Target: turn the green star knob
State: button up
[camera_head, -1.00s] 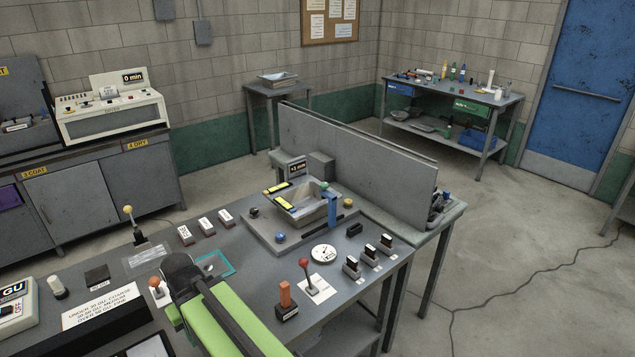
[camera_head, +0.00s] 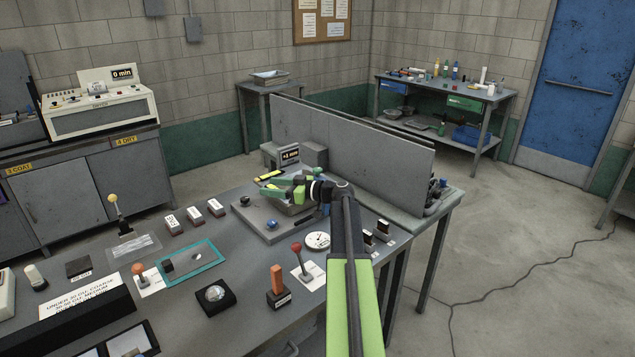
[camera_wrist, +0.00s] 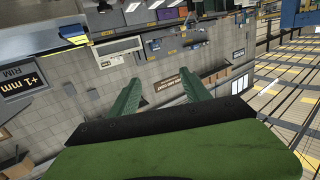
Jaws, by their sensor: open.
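The wrist view shows no knob.
A tall grey panel (camera_head: 350,145) stands behind the basin. On the bench near the front are a red-ball lever (camera_head: 296,248), an orange block handle (camera_head: 277,280), a white dial (camera_head: 317,240) and black switches (camera_head: 383,229). The floor to the right is clear except for a cable.

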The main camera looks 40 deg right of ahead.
jog(key=s+d+f+m+t+h+b, duration=0.1)
jog(key=s+d, duration=0.2)
jog(key=d, duration=0.3)
jog(key=s+d+m+t+h, duration=0.1)
jog(key=s+d, duration=0.2)
jog(key=d, duration=0.2)
jog(key=m+h+b, duration=0.1)
jog(key=m+h, duration=0.1)
jog(key=h, duration=0.2)
send_near(321, 171)
jog(key=shift+t, duration=0.4)
jog(key=w, duration=1.1)
jog(key=shift+w+a+f, duration=0.25)
jog(key=shift+w+a, duration=0.1)
jog(key=shift+a, duration=0.05)
